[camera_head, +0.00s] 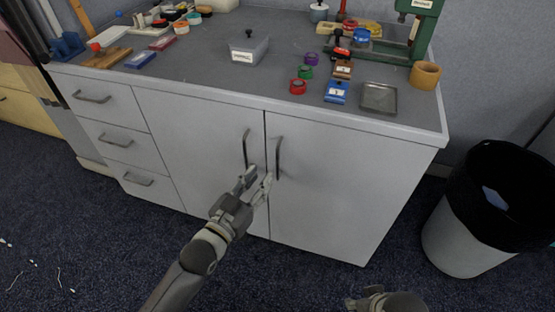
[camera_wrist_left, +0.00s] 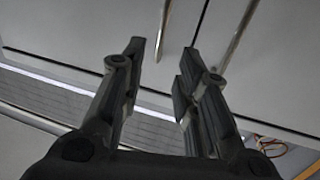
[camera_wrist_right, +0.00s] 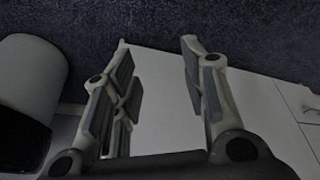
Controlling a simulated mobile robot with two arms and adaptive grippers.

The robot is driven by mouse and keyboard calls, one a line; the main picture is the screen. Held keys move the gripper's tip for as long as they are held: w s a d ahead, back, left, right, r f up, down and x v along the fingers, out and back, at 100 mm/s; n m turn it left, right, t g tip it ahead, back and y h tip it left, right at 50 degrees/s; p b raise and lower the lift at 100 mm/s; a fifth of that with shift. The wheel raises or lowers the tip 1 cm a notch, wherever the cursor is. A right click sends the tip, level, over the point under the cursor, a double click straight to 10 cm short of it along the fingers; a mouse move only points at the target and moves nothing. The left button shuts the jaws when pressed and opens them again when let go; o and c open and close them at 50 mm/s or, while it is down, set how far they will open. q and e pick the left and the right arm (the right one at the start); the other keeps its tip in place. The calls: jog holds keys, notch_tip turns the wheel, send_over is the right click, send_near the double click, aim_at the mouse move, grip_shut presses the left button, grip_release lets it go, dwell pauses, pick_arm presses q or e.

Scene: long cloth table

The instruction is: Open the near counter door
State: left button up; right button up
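The white counter has two shut doors side by side, a left door (camera_head: 205,150) and a right door (camera_head: 325,185). Upright bar handles flank the seam: the left handle (camera_head: 246,148) and the right handle (camera_head: 278,158). My left gripper (camera_head: 259,177) is open at the lower ends of the handles, closest to the left one. In the left wrist view, one bar handle (camera_wrist_left: 162,30) shows between the fingertips and another (camera_wrist_left: 235,38) lies to the right; contact is unclear. My right gripper (camera_wrist_right: 157,50) is open and empty, low at the front in the head view (camera_head: 385,300).
Three drawers (camera_head: 117,140) are left of the doors. The grey countertop (camera_head: 205,75) holds a lidded box (camera_head: 248,47), coloured pieces, a tray (camera_head: 379,97) and a green press (camera_head: 425,30). A black-lined bin (camera_head: 465,235) stands right. Carpet in front is mostly free.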

aim_at(277, 157)
pick_arm(q)
jog(key=shift+b+x, duration=0.95)
jog(key=shift+x, duration=4.1)
jog(key=shift+f, duration=0.1)
pick_arm(e)
jog(key=v, duration=0.4)
jog(key=shift+s+d+r, duration=0.1)
jog(key=shift+r, duration=0.25)
pick_arm(q)
grip_shut()
